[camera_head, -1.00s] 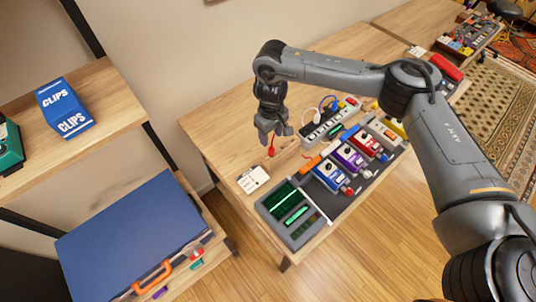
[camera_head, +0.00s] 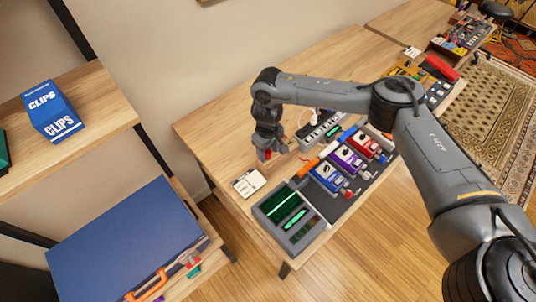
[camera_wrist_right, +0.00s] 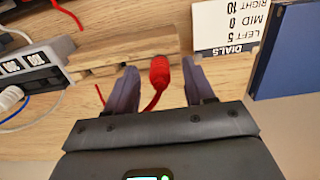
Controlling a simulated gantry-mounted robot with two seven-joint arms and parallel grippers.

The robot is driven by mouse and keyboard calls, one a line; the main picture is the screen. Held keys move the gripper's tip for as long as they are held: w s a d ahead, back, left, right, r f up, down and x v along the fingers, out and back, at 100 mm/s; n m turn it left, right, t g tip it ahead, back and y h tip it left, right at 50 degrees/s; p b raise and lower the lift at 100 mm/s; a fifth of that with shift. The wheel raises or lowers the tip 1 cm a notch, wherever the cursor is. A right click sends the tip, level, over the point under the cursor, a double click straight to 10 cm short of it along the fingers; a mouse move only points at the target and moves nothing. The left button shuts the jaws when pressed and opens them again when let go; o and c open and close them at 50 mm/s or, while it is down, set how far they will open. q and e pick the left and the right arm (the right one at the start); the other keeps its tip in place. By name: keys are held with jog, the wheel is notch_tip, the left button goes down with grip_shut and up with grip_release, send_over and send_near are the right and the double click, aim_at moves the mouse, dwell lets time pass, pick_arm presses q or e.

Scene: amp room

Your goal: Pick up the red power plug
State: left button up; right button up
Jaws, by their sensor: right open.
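The red power plug (camera_wrist_right: 159,74) lies between the two open fingers of my right gripper (camera_wrist_right: 160,88) in the right wrist view, with a visible gap to each finger. Its red cord curls below it and another red stretch runs at the upper left. In the head view my right gripper (camera_head: 268,154) is low over the wooden table (camera_head: 225,125), pointing down, and a bit of red shows at its fingertips. Most of the plug is hidden there by the gripper. My left gripper is not in view.
A white dials card (camera_head: 249,183) lies close to the gripper, also in the right wrist view (camera_wrist_right: 226,24). A power strip (camera_head: 318,131) stands to the right. A pedalboard with coloured pedals (camera_head: 345,162) and a dark tray (camera_head: 287,212) are nearer. The table's left part is clear.

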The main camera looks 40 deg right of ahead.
grip_shut()
jog(key=shift+r, duration=0.2)
